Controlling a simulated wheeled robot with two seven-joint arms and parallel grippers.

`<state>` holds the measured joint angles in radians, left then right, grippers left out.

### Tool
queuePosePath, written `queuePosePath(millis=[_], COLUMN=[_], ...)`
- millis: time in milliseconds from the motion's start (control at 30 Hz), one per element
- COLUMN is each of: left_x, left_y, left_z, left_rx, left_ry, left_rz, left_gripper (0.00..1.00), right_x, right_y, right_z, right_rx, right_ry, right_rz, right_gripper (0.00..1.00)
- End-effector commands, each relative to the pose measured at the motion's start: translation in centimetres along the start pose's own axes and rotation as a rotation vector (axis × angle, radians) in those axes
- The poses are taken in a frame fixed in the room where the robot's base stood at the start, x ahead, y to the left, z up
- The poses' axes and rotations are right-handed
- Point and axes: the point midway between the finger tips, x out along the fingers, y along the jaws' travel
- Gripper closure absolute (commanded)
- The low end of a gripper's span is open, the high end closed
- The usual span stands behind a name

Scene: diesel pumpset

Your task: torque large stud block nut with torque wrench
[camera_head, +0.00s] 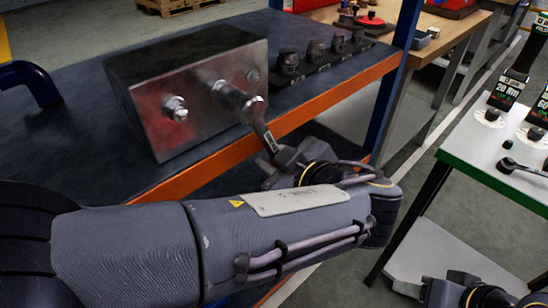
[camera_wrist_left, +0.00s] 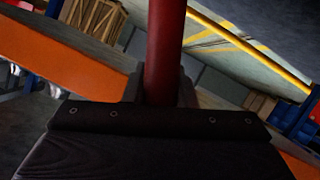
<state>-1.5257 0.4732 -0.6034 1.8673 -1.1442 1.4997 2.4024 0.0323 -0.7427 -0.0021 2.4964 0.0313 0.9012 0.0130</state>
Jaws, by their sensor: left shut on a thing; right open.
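A large metal block (camera_head: 190,75) stands on the dark top of the bench in the head view. A stud with a nut (camera_head: 176,108) sticks out of the left part of its front face. The torque wrench (camera_head: 262,125) meets the block's face right of that nut with its socket end; the stud behind it is hidden. My left gripper (camera_head: 284,158) is shut on the wrench's lower part. In the left wrist view its red handle (camera_wrist_left: 165,50) stands between the fingers. My right gripper (camera_head: 410,288) is partly visible at the bottom right, away from the block, open.
A blue post (camera_head: 402,60) and orange bench edge (camera_head: 225,152) are near my left arm. A white table with green edge (camera_head: 490,188) at the right holds labelled tools (camera_head: 508,90).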

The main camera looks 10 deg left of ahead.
Motion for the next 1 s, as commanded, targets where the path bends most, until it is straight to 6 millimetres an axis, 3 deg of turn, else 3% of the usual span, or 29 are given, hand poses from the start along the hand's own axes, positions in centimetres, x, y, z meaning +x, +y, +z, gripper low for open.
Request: queuePosePath(millis=[1000], left_x=[1.2], left_y=[0.1], left_z=[-0.6], left_rx=[-0.001], left_ry=[0.001], left_rz=[0.001], left_gripper=[1.0], right_x=[0.7], right_y=[0.3], right_z=[0.3], right_rx=[0.0], right_ry=[0.0], right_rz=[0.0], right_gripper=[0.55])
